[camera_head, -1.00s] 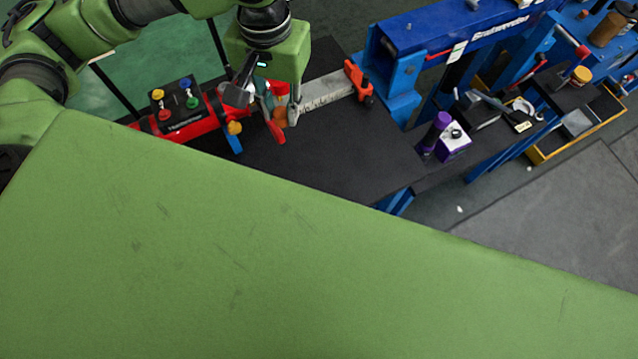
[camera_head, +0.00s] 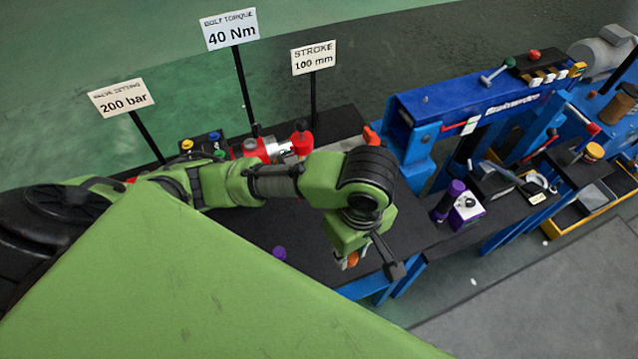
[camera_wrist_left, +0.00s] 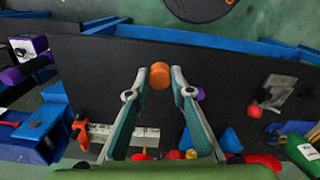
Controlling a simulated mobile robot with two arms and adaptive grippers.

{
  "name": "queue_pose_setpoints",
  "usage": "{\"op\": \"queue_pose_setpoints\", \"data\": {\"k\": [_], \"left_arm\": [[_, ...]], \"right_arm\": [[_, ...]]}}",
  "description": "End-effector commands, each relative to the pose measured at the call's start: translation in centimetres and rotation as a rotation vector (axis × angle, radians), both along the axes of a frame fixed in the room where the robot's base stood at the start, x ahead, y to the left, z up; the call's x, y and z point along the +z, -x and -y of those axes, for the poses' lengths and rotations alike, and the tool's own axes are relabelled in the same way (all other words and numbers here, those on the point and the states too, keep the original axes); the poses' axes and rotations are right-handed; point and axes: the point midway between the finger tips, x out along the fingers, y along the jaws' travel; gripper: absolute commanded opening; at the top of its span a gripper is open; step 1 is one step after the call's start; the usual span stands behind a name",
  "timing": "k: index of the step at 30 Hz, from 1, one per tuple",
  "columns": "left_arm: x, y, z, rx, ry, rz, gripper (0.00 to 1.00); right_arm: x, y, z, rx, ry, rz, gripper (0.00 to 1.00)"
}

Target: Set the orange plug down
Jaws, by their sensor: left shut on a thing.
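The orange plug (camera_wrist_left: 159,75) is a short round piece between my left gripper's fingertips (camera_wrist_left: 160,84) in the left wrist view. The fingers are shut on it. In the head view, my left gripper (camera_head: 350,256) is above the front right part of the black bench top (camera_head: 305,228), and a bit of the orange plug (camera_head: 353,260) shows at its tips. In the wrist view, the dark bench top lies behind the plug; I cannot tell whether the plug touches it. My right gripper is not in view.
A purple cap (camera_head: 279,253) lies on the bench, left of the gripper. A purple-and-white device (camera_head: 463,209) stands to the right. A blue press frame (camera_head: 470,102) and a red-and-silver cylinder (camera_head: 262,150) are behind. Bare bench top lies left of the gripper.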

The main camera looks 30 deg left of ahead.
Motion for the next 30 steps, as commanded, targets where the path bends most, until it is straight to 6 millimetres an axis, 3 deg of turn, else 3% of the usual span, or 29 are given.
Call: {"op": "queue_pose_setpoints", "data": {"k": [5, 14, 18, 30], "left_arm": [[-1.2, -1.4, -0.2, 0.046, -0.002, -0.001, 0.00], [-3.9, -8.4, -2.9, 0.045, -0.006, 0.001, 0.00], [-6.8, -10.5, -3.5, 0.042, -0.004, -0.001, 0.00], [-10.4, -13.1, -4.4, 0.038, -0.003, -0.001, 0.00]], "right_arm": [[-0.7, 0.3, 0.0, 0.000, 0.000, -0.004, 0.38], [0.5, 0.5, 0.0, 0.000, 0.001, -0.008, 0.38], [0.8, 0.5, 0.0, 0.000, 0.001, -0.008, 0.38], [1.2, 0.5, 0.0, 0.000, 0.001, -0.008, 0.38]]}}
